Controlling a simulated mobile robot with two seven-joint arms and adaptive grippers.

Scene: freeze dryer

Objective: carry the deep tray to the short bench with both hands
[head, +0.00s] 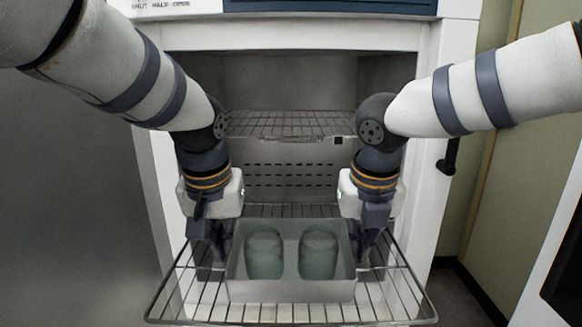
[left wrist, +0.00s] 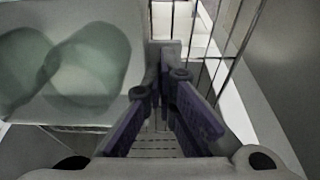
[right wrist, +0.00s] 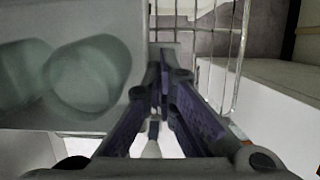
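The deep tray (head: 291,291) is a grey open box with two greenish translucent jars (head: 264,252) (head: 318,252) standing in it. It is level over the pulled-out wire rack (head: 190,300); whether it rests on the rack is hard to tell. My left gripper (head: 218,248) is at the tray's left side and my right gripper (head: 366,248) at its right side, both pointing down. In the left wrist view the fingers (left wrist: 166,75) close together at the tray's side edge. The right wrist view shows the same for the right fingers (right wrist: 164,70). The short bench is not recognisable in view.
The freeze dryer's open chamber (head: 292,75) is behind the tray, with an upper wire shelf (head: 285,123) inside. White frame posts (head: 432,190) stand on both sides. A yellowish wall (head: 520,150) is at the right. Some dark floor (head: 465,300) is bare at the lower right.

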